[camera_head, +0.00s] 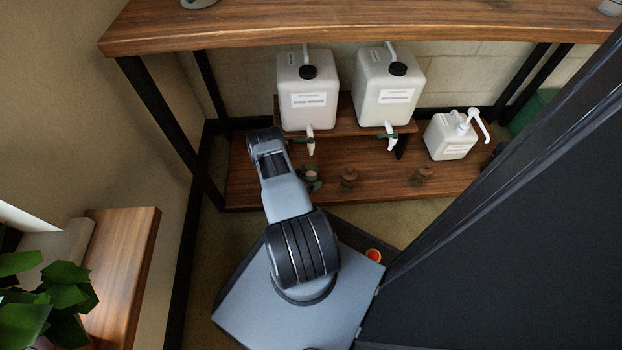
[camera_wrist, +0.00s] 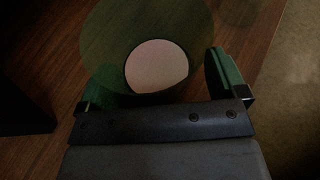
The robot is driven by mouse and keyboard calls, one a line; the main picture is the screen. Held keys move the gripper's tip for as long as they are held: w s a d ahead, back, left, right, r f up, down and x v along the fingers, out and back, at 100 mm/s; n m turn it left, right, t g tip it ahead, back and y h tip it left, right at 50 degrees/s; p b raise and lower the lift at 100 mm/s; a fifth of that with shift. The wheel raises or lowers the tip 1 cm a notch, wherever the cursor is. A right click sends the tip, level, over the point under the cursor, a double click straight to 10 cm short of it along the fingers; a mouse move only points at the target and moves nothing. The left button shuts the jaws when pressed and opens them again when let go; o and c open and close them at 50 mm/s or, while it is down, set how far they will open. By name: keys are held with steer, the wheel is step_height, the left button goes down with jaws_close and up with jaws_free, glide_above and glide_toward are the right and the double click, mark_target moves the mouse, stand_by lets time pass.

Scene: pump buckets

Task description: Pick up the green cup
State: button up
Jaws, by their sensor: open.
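The green cup (camera_wrist: 150,25) is see-through, with a round pale pink patch (camera_wrist: 157,65) in it, and stands on the wooden lower shelf in the wrist view. My gripper (camera_wrist: 162,75) is open, with one green-padded finger on each side of the cup's near part. I cannot tell whether either finger touches it. In the head view my gripper (camera_head: 312,182) is small and low over the shelf's left part, around a small pinkish-topped thing that looks like this cup (camera_head: 311,175).
Two small brown cups (camera_head: 349,178) (camera_head: 422,175) stand to the right on the lower shelf (camera_head: 385,190). Two large white jugs with taps (camera_head: 309,95) (camera_head: 388,90) stand on a raised board behind. A white pump bottle (camera_head: 452,138) is at the right. A dark panel (camera_head: 510,240) fills the right side.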

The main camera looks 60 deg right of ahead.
mark_target(305, 175)
steer(key=c, duration=1.2)
steer(key=shift+r, duration=0.15)
steer(key=shift+r+p, duration=0.3)
step_height(305, 175, up, 3)
steer(key=shift+r+p, duration=0.2)
steer(key=shift+p, duration=1)
steer(key=w+a+p, duration=0.1)
steer(key=w+a, duration=0.1)
steer(key=a, duration=0.3)
steer(key=w+a+p, duration=0.1)
steer(key=w+a, duration=0.1)
steer(key=a, duration=0.4)
steer(key=w+a+p, duration=0.1)
steer(key=w+a, duration=0.1)
steer(key=a, duration=0.4)
steer(key=shift+w+f, duration=0.2)
steer(key=shift+f, duration=0.2)
